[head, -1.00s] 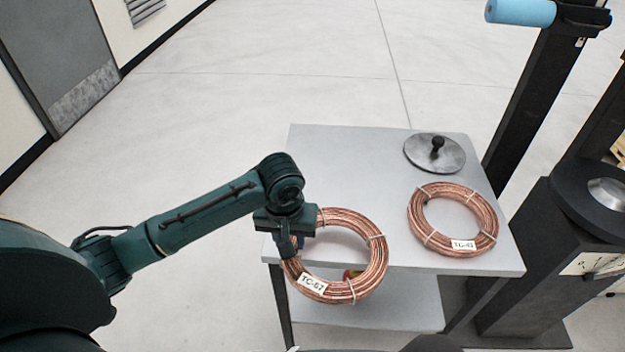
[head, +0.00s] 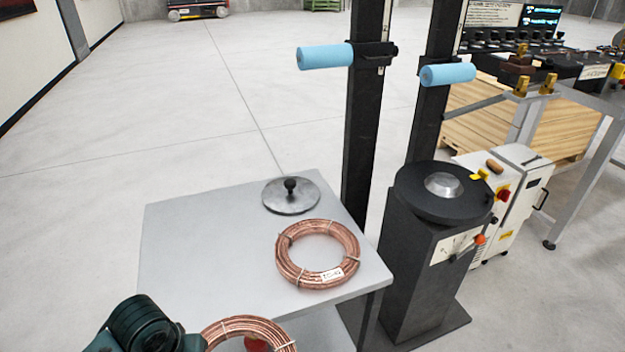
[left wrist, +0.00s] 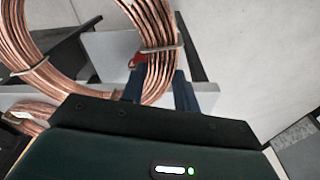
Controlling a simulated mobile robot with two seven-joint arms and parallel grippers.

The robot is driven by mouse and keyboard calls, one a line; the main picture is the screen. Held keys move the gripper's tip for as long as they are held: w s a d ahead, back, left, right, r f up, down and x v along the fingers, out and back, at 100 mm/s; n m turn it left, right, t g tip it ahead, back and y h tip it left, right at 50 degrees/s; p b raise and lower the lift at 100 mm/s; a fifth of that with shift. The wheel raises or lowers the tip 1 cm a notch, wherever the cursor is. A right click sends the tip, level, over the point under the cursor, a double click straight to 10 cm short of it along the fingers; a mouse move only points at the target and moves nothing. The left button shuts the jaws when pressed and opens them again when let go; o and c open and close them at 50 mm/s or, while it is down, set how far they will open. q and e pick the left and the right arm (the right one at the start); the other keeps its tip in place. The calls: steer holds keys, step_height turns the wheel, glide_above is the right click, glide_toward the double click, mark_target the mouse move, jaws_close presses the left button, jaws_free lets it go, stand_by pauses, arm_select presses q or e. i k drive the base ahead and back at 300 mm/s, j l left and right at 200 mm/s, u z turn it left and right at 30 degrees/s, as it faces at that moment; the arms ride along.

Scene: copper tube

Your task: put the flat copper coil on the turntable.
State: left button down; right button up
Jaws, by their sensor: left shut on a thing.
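My left gripper (left wrist: 160,88) is shut on a copper coil (left wrist: 150,25), tied with pale bands, in the left wrist view. In the head view this coil (head: 240,324) is at the bottom edge, partly cut off, by the near side of the table; the fingers are hidden there. A second copper coil (head: 284,262) with a white label lies flat on the grey table (head: 190,235). The turntable (head: 411,194) is a black disc with a silver hub on a dark pedestal, right of the table. Nothing lies on it. My right gripper is not in view.
A round metal plate with a black knob (head: 290,196) lies at the table's back. A white control box (head: 515,185) is right of the turntable. The table's left part is clear.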

mark_target(443, 185)
steer(key=l+u, duration=0.2)
steer(key=l, duration=1.45)
steer(key=i+l+u, duration=0.1)
steer(key=l, duration=0.45)
steer(key=i+l+u, duration=0.1)
steer(key=l, duration=0.45)
steer(key=i+l, duration=0.15)
steer(key=l, duration=0.45)
steer(key=u, duration=0.05)
